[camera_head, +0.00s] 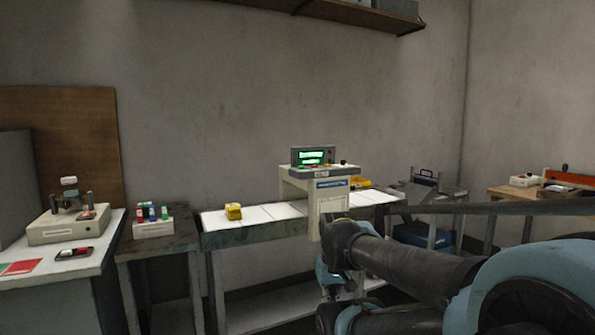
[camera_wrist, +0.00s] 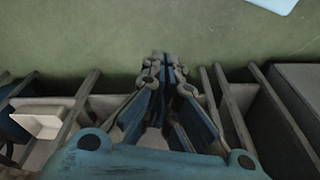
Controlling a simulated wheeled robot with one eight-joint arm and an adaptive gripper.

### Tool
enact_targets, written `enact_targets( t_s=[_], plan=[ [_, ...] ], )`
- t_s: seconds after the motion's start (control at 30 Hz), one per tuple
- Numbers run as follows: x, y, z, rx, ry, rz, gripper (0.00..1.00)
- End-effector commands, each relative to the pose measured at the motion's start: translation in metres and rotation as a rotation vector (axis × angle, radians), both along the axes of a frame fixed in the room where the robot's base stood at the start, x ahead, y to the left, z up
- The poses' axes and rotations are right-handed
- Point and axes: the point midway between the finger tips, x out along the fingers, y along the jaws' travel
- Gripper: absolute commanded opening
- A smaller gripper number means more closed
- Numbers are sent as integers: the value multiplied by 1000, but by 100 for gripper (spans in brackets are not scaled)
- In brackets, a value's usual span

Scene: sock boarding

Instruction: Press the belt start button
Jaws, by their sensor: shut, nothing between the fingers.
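A grey machine housing (camera_head: 330,200) bridges the belt, with a green-lit display (camera_head: 312,157) on top. Small coloured buttons (camera_head: 327,164) sit on the ledge in front of the display; they are too small to tell which one is the belt start button. My gripper (camera_wrist: 165,58) is shut and empty, with its fingertips together in the wrist view. In the head view it is mostly hidden under my arm, where a blue part hangs in front of and below the housing. The buttons are not in the wrist view.
The white belt (camera_head: 262,214) carries a yellow item (camera_head: 233,211) left of the housing. A side table holds a rack of coloured bottles (camera_head: 152,221). A microscope-like device (camera_head: 70,220) stands at far left. A wooden shelf (camera_head: 350,13) hangs above.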

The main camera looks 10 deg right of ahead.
Motion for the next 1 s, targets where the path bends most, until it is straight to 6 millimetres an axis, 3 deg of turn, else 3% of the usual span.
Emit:
enact_targets(
  t_s=[0.07,0.13,0.27,0.6,1.0],
  plan=[
    [-6,0,8,0,-14,4,0],
    [2,0,17,-3,-25,14,0],
    [34,0,50,-13,-58,56,0],
    [165,0,174,-72,-203,227,0],
    [333,3,298,-174,-371,428,0]
  ],
)
